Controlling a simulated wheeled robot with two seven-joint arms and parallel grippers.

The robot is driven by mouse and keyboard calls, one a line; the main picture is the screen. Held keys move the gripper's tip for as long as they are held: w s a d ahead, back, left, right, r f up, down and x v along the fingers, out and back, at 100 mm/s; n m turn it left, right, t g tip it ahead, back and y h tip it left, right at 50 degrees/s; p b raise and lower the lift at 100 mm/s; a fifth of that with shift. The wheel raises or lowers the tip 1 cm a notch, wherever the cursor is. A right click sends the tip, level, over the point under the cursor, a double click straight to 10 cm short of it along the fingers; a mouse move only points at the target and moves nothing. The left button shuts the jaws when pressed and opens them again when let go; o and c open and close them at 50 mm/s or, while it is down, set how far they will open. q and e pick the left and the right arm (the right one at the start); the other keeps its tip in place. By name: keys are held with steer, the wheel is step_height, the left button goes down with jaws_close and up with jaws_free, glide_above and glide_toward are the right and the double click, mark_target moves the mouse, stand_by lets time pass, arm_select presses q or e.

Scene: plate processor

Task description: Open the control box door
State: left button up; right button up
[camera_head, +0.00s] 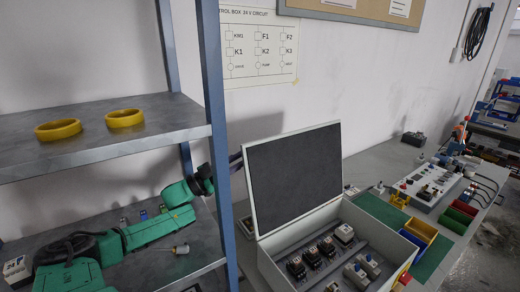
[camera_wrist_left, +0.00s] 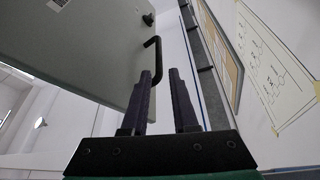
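The control box (camera_head: 283,277) sits on the bench with its door (camera_head: 295,178) swung up and standing steeply, its dark inner face showing. The box interior shows several relays and switches (camera_head: 312,257). In the left wrist view the door's pale outer face (camera_wrist_left: 95,45) fills the upper left, with a black bar handle (camera_wrist_left: 153,58) and a round black knob (camera_wrist_left: 148,19). My left gripper (camera_wrist_left: 162,76) is open, its dark purple fingers apart with the handle's near end at the left fingertip; I cannot tell if they touch. In the head view it is mostly hidden behind the shelf post and door. My right gripper is not in view.
A blue-posted shelf (camera_head: 100,135) with two yellow rings (camera_head: 125,118) stands at the left, close to my left arm. Yellow (camera_head: 420,231), red and green bins and a switch panel (camera_head: 428,185) lie right of the box. A wall chart (camera_head: 258,45) hangs behind.

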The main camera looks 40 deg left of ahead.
mark_target(260, 149)
arm_select(q)
steer(key=x, duration=0.5)
steer(key=shift+w+d+r, duration=0.15)
steer(key=shift+d+r, duration=0.15)
steer(key=shift+x, duration=0.85)
steer(key=shift+f, duration=0.1)
jaws_close()
steer(key=shift+b, duration=0.3)
